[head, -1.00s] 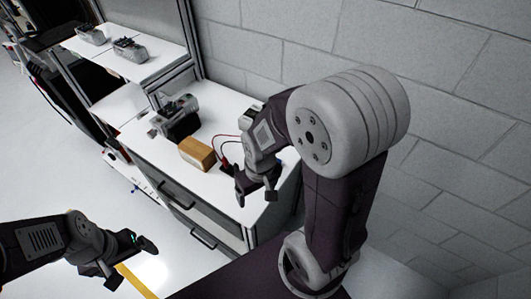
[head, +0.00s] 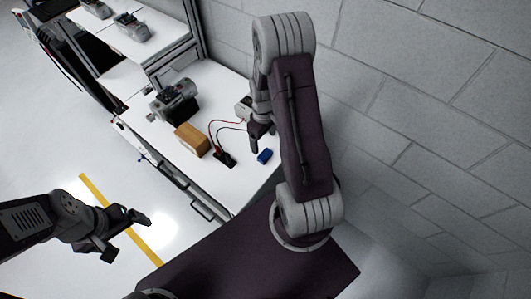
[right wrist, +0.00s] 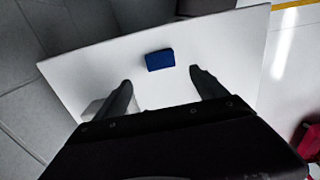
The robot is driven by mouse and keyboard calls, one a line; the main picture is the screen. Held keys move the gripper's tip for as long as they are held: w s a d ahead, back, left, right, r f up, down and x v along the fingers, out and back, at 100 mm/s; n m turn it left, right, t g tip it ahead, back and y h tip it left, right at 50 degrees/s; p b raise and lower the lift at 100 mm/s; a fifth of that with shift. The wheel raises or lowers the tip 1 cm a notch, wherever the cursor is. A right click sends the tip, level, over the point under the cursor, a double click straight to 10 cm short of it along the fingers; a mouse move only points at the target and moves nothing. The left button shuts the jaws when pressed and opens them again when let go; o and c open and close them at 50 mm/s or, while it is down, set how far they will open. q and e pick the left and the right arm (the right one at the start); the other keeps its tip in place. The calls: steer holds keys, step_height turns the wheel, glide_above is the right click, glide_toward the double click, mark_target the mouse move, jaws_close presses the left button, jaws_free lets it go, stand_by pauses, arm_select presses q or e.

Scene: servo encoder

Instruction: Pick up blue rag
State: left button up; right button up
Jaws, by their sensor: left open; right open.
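The blue rag (head: 265,156) is a small blue block-like piece lying on the white worktop near its right end. In the right wrist view the blue rag (right wrist: 160,60) lies flat beyond the fingertips, roughly centred between them. My right gripper (right wrist: 160,78) is open and empty, with the rag apart from both fingers. In the head view my right gripper (head: 258,138) is just left of and above the rag, partly hidden by my own arm. My left gripper (head: 128,235) is open and empty over the floor, left of the worktop.
On the white worktop (head: 228,188) stand a brown box (head: 192,140), a grey and black device (head: 175,102) and a dark meter with red and black leads (head: 226,159). A grey brick wall (head: 420,120) rises behind. Shelves stand at the upper left. A yellow line (head: 95,190) marks the floor.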

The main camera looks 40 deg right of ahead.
mark_target(265, 154)
steer(key=f, duration=0.1)
steer(key=f+p, duration=0.1)
steer(key=f, duration=0.1)
steer(key=shift+s+a+f, duration=0.1)
steer(key=shift+a+f, duration=0.05)
steer(key=shift+a, duration=0.2)
steer(key=shift+d+f, duration=0.15)
steer(key=shift+f, duration=0.15)
steer(key=f, duration=0.1)
steer(key=f+p, duration=0.1)
steer(key=f, duration=0.1)
steer(key=f+p, duration=0.1)
steer(key=shift+s+d+f, duration=0.2)
steer(key=shift+s+f, duration=0.05)
steer(key=shift+f, duration=0.2)
steer(key=c, duration=1.4)
arm_select(q)
steer(key=r, duration=0.3)
steer(key=shift+a, duration=0.25)
